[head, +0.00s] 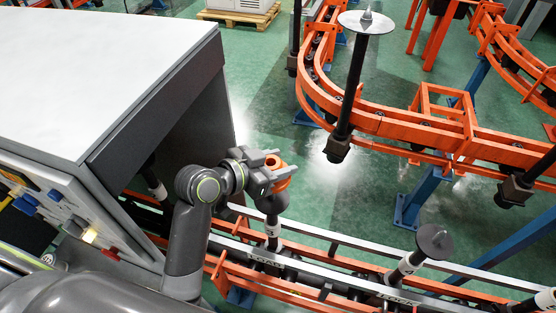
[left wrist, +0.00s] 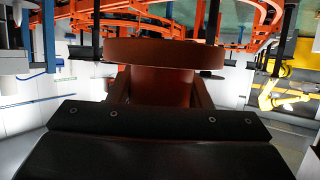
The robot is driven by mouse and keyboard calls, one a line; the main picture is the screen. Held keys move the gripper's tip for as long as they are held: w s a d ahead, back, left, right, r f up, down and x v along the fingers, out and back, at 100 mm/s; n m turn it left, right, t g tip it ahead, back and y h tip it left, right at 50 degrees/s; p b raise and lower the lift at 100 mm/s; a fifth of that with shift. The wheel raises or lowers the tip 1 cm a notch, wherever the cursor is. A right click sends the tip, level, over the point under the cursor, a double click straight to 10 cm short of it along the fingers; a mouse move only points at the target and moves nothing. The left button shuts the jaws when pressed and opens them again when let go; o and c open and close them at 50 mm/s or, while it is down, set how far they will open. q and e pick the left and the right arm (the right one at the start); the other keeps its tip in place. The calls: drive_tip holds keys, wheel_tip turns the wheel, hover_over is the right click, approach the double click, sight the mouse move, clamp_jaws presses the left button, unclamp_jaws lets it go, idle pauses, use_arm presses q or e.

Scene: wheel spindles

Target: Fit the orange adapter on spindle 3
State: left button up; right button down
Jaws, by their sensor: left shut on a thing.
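The orange adapter (head: 283,180) is held in my left gripper (head: 272,173), which is shut on it. The adapter is right at the dark upper end of a spindle (head: 273,230) with a white collar, on the near rail. I cannot tell whether it touches the spindle or sits over it. In the left wrist view the adapter (left wrist: 165,53) fills the upper middle as a dark orange-brown disc and stem, in front of the gripper. I cannot read which spindle is number 3. My right gripper is not in view.
Another spindle (head: 410,263) with a grey disc on top stands to the right on the near rail (head: 320,265). A large white-topped cabinet (head: 100,70) stands at the left.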

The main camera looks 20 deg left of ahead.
sight(277, 194)
use_arm(q)
drive_tip(key=shift+f+b, duration=0.6)
drive_tip(key=shift+f, duration=0.2)
drive_tip(key=shift+f+b, duration=2)
drive_tip(key=shift+f, duration=0.5)
drive_tip(key=shift+f+b, duration=0.75)
drive_tip(key=shift+f, duration=0.25)
drive_tip(key=o, duration=1.1)
